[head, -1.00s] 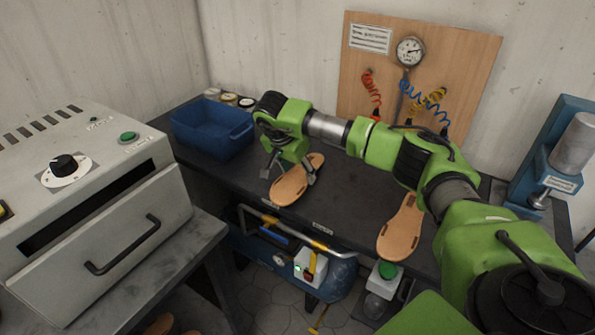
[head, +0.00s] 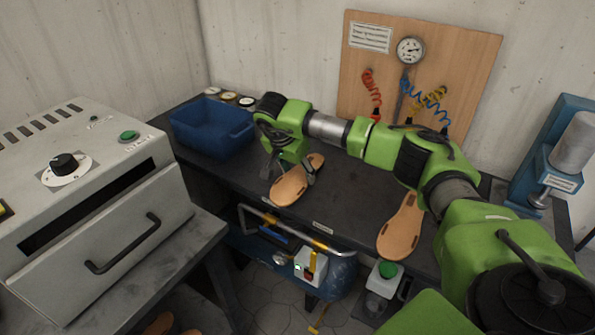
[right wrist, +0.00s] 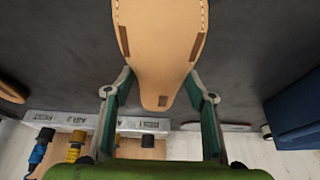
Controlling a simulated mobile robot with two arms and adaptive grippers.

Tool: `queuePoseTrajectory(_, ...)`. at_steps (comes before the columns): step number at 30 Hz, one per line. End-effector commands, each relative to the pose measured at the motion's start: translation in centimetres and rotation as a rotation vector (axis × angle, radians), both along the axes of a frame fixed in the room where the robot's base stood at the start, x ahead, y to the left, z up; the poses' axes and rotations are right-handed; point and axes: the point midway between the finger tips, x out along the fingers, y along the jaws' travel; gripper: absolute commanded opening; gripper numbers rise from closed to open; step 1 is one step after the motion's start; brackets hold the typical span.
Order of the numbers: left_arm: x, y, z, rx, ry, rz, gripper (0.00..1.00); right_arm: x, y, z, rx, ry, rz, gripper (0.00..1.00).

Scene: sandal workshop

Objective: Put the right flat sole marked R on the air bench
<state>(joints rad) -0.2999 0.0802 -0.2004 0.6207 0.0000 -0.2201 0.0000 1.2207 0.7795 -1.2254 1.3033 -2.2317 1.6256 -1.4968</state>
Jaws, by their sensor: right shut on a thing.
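A tan flat sole with dark slots (head: 290,187) lies on the dark bench top (head: 240,172), at its middle left. My right gripper (head: 293,170) reaches down over it and is shut on it. In the right wrist view the sole (right wrist: 160,45) runs between my two fingers (right wrist: 160,100), its narrow end towards the gripper. A second tan sole (head: 400,230) lies farther right on the bench, near the front edge. I cannot read an R mark on either sole. My left gripper is not in view.
A blue bin (head: 210,130) and small round tins (head: 229,97) stand at the back left. A grey oven-like machine (head: 90,200) fills the left side. A blue press (head: 560,150) is at right. The bench between the soles is clear.

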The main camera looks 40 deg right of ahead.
Motion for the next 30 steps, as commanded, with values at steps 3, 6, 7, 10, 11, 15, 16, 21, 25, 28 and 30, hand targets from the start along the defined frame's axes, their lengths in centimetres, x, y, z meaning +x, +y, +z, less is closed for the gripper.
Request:
queuePoseTrajectory(3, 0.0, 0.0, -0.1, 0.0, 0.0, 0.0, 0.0, 0.0, 0.0, -0.2, 0.0, 0.0, 0.0, 0.32)
queuePoseTrajectory(6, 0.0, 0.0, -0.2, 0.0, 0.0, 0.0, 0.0, 0.0, 0.0, -0.3, 0.0, 0.0, 0.0, 0.32)
queuePoseTrajectory(7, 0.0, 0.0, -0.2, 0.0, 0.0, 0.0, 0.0, 0.0, 0.0, -0.3, 0.0, 0.0, 0.0, 0.32)
queuePoseTrajectory(10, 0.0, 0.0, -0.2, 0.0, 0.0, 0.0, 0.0, 0.0, 0.0, -0.3, 0.0, 0.0, 0.0, 0.7)
queuePoseTrajectory(11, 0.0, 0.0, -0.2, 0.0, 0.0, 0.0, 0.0, 0.0, 0.0, -0.3, 0.0, 0.0, 0.0, 0.7)
queuePoseTrajectory(15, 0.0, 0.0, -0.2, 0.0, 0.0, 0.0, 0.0, 0.0, 0.0, -0.3, 0.0, 0.0, 0.0, 0.7)
queuePoseTrajectory(16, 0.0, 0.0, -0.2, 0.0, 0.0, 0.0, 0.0, 0.0, 0.0, -0.3, 0.0, 0.0, 0.0, 0.7)
queuePoseTrajectory(21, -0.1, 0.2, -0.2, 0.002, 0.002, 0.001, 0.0, 0.0, 0.1, -0.2, 0.0, 0.0, 0.001, 0.7)
queuePoseTrajectory(25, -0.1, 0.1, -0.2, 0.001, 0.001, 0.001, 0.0, -0.1, 0.6, 1.1, 0.001, -0.001, 0.002, 0.7)
queuePoseTrajectory(28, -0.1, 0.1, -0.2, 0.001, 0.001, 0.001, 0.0, -0.4, 1.2, 2.9, 0.001, -0.005, 0.002, 0.7)
queuePoseTrajectory(30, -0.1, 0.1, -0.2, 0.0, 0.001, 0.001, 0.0, -0.6, 1.8, 4.3, 0.001, -0.005, 0.002, 0.7)
